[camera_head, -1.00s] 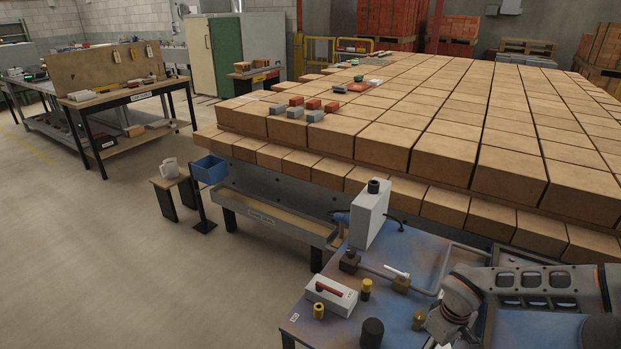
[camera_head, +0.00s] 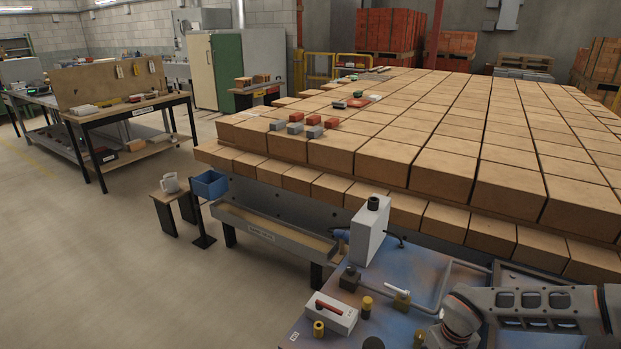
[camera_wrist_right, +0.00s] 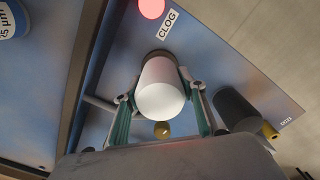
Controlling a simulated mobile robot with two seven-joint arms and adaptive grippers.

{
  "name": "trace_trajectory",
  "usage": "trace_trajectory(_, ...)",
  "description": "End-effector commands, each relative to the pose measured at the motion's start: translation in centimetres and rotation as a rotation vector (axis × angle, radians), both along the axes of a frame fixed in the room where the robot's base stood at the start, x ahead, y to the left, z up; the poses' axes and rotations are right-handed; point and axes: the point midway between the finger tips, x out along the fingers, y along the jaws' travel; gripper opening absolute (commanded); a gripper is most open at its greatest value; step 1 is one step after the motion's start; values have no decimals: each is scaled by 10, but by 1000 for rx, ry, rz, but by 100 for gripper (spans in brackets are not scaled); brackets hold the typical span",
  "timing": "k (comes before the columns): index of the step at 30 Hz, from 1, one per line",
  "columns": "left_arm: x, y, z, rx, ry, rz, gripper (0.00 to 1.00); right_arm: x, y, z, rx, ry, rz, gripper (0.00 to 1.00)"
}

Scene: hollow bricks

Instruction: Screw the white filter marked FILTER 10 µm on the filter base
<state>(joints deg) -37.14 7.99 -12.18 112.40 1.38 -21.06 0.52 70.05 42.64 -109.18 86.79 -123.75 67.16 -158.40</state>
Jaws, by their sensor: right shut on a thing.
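In the right wrist view, my right gripper (camera_wrist_right: 160,94) is shut on a white cylindrical filter (camera_wrist_right: 160,100), with a teal-padded finger on each side. No marking shows on the side that faces the camera. A dark brownish round part (camera_wrist_right: 158,54) shows just behind the filter's far end and may be the filter base. I cannot tell whether the two touch. In the head view, my right arm comes in at the lower right and its gripper is not clearly visible. My left gripper is in neither current view.
The right wrist view shows a CLOG label (camera_wrist_right: 167,24), a red lamp (camera_wrist_right: 151,8), a black cylinder (camera_wrist_right: 240,110) and another filter marked 25 µm (camera_wrist_right: 12,20). In the head view, a grey upright box (camera_head: 369,232) and a white box with red handle (camera_head: 332,313) stand on the blue bench.

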Motion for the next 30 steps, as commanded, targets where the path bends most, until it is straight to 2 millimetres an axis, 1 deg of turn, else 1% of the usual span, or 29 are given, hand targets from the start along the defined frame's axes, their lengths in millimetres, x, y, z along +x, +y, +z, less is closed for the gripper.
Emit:
trace_trajectory(2, 0, 0, 1, 0, 0, 0, 0, 0, 0, 0, 1, 1, -11, 11)
trace_trajectory(5, 0, 0, 4, 0, 0, 0, 0, -1, 0, 0, 1, 2, -90, 11)
trace_trajectory(10, 0, 0, 3, -1, -2, 0, 0, 0, 1, 0, 1, 0, -229, 11)
trace_trajectory(20, 0, 0, 3, 0, -1, 0, 0, 0, 1, 0, 1, 0, -257, 11)
trace_trajectory(27, 0, 0, 2, 0, 0, 0, 0, 0, 1, 0, 2, 1, -458, 11)
trace_trajectory(30, 0, 0, 1, 1, 2, 0, 0, 0, 1, 0, 1, 1, -499, 11)
